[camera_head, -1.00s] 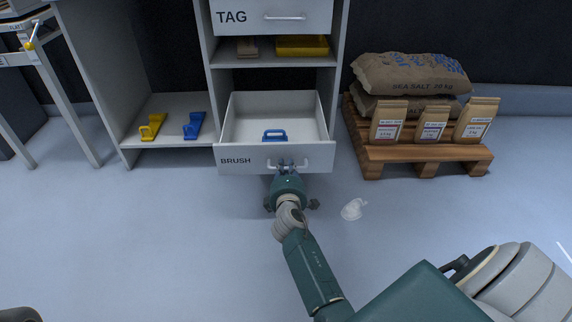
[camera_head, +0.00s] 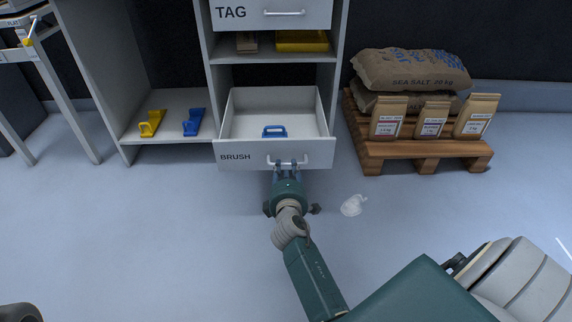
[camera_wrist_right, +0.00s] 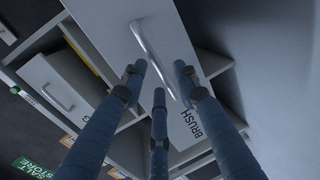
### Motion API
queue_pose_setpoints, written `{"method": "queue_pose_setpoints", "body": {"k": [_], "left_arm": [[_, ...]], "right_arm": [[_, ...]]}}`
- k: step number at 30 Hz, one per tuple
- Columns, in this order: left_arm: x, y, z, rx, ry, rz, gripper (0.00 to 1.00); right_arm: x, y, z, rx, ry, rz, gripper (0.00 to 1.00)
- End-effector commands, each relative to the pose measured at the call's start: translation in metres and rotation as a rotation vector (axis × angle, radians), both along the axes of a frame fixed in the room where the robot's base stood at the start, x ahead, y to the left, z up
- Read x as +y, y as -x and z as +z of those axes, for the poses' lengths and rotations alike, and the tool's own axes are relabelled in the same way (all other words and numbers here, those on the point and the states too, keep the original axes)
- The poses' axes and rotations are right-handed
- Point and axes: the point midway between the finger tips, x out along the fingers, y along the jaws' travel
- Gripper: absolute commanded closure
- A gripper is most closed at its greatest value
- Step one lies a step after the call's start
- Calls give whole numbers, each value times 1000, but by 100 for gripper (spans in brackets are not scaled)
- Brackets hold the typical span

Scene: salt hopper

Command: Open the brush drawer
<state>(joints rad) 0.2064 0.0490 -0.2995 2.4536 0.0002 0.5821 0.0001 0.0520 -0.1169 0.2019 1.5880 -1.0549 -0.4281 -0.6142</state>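The brush drawer (camera_head: 235,158), a white box marked BRUSH, stands pulled out of the shelf unit, with its inside visible. A blue-handled brush (camera_head: 274,131) lies in it. Its bar handle (camera_head: 288,162) is on the front panel, and the handle also shows in the right wrist view (camera_wrist_right: 150,50). My right gripper (camera_head: 288,172) is just in front of the handle, with its fingers spread. In the right wrist view the gripper (camera_wrist_right: 160,82) has its blue fingers apart around the handle's near end; contact is unclear.
A TAG drawer (camera_head: 245,12) is shut above. Yellow (camera_head: 151,123) and blue (camera_head: 193,122) tools lie on the low shelf at left. A pallet (camera_head: 400,150) with salt bags stands at right. A whitish heap (camera_head: 353,205) lies on the floor.

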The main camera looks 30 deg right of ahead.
Motion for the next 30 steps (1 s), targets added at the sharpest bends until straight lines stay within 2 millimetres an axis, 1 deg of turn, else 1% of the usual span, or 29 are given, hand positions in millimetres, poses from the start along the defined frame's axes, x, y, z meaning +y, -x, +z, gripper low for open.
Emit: {"method": "queue_pose_setpoints", "body": {"k": [1,3,6,9,26,29,30], "left_arm": [[0,0,0,0,1,0,60],[0,0,0,0,1,0,60],[0,0,0,0,1,0,60],[0,0,0,2,2,-1,60],[0,0,0,2,2,-1,60],[0,-2,0,11,2,-1,60],[0,-4,0,19,3,-1,60]], "right_arm": [[6,9,1,1,-2,1,70],[11,18,3,2,-3,-1,70],[17,27,6,2,-1,0,70],[20,33,7,1,-1,0,70],[21,33,9,-2,-2,2,70],[30,29,23,-42,-22,34,70],[38,26,34,-78,-43,62,70]]}}
